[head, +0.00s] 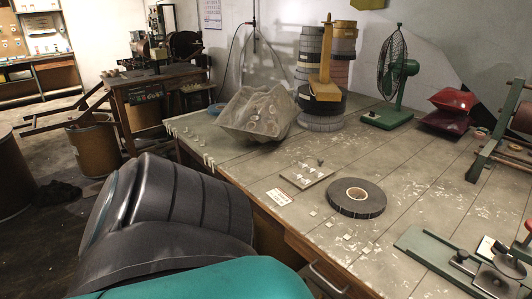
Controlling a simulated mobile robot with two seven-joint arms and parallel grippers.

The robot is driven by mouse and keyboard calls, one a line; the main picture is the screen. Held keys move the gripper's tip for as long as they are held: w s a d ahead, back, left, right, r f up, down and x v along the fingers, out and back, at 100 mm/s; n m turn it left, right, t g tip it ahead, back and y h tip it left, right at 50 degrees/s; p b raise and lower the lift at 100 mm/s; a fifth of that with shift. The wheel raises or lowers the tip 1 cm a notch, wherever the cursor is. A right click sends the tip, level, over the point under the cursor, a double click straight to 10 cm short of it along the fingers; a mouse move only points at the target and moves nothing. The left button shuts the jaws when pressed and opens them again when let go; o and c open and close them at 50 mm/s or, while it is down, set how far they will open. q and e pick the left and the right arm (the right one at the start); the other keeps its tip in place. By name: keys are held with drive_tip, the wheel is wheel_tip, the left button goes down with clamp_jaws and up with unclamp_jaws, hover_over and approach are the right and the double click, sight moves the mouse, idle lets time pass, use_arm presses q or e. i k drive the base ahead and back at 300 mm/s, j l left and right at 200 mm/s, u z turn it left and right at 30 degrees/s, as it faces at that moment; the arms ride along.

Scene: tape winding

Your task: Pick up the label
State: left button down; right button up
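The label (278,197) is a small white card with reddish print. It lies flat near the front edge of the worktable (230,158), left of a dark roll of tape (357,198) with a pale core. It lies just in front of a small grey plate (307,175) with little pale pieces on it. Neither of my grippers shows in the head view, so nothing is seen touching the label.
A clear plastic bag (258,113), stacked rolls (310,55), a green fan (395,70) and a red item (447,110) stand farther back. A green metal device (445,255) sits front right. Small white scraps lie right of the label. A large dark ribbed shape and teal surface fill the lower left.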

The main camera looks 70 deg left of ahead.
sight(296, 177)
drive_tip(key=u, duration=2.05)
drive_tip(key=i+j, duration=0.2)
drive_tip(key=j, duration=0.15)
drive_tip(key=i+j, duration=0.2)
drive_tip(key=j, duration=0.15)
drive_tip(key=i+j, duration=0.2)
drive_tip(key=j, duration=0.15)
drive_tip(key=i+j+z, duration=0.1)
drive_tip(key=j+z, duration=0.25)
drive_tip(key=i+j+z, duration=0.1)
drive_tip(key=z, duration=0.3)
drive_tip(key=j+z, duration=0.1)
drive_tip(key=z, duration=1.1)
